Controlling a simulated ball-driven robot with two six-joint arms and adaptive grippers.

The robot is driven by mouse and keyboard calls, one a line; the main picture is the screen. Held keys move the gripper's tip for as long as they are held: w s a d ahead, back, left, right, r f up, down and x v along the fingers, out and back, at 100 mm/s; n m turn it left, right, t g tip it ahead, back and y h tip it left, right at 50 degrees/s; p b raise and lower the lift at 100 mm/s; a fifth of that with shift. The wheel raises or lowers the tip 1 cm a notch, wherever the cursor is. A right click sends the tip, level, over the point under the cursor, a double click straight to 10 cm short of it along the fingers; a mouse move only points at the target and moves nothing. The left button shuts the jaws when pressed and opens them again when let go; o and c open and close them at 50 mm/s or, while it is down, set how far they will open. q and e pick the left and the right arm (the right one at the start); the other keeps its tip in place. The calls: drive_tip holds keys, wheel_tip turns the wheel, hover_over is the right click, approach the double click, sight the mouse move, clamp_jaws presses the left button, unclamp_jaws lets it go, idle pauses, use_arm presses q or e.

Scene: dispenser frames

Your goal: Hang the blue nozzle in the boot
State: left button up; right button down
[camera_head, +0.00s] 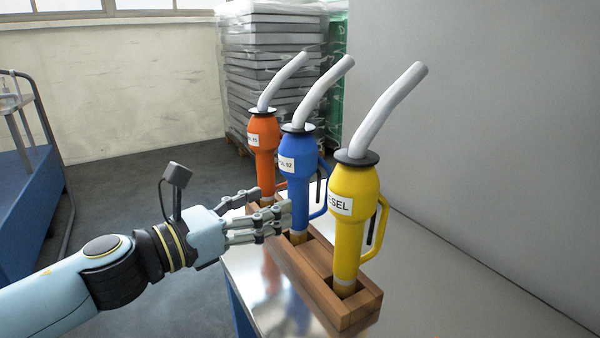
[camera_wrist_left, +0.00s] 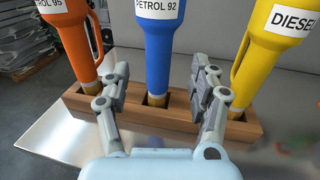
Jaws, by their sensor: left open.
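The blue nozzle (camera_head: 302,165) stands upright, grey spout up, with its lower end in the middle slot of a wooden block (camera_head: 350,312). Its label reads PETROL 92 in the left wrist view (camera_wrist_left: 158,50). Its blue handle loop is on its right side in the head view. My left gripper (camera_head: 275,208) is open, just left of the nozzle's lower body in the head view. In the left wrist view its fingers (camera_wrist_left: 162,80) spread to either side of the blue body, with gaps showing. I cannot tell which part is the boot.
The orange nozzle (camera_head: 265,155) and the yellow nozzle (camera_head: 352,210) stand in the block on either side, close to my fingers. The block sits on a shiny metal table (camera_head: 250,275). A grey wall is behind on the right; a blue cart (camera_head: 25,215) stands at far left.

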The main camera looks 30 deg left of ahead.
sight(290, 197)
use_arm(q)
drive_tip(key=p+x, duration=0.1)
drive_tip(key=x, duration=0.2)
drive_tip(key=shift+w+d, duration=0.1)
drive_tip(key=shift+w, duration=0.25)
drive_tip(key=x, duration=0.1)
drive_tip(key=p+x, duration=0.1)
drive_tip(key=x, duration=0.2)
drive_tip(key=shift+w+f, duration=0.2)
drive_tip(key=shift+f, duration=0.1)
use_arm(e)
drive_tip(key=r, duration=0.3)
drive_tip(key=shift+w+d+r, duration=0.2)
drive_tip(key=shift+w, duration=0.2)
use_arm(q)
drive_tip(key=shift+c, duration=0.3)
drive_tip(key=c, duration=0.9)
clamp_jaws()
use_arm(e)
drive_tip(key=shift+a, duration=0.2)
use_arm(q)
drive_tip(key=shift+f, duration=0.1)
drive_tip(key=shift+s, duration=0.1)
use_arm(e)
drive_tip(key=shift+d, duration=0.2)
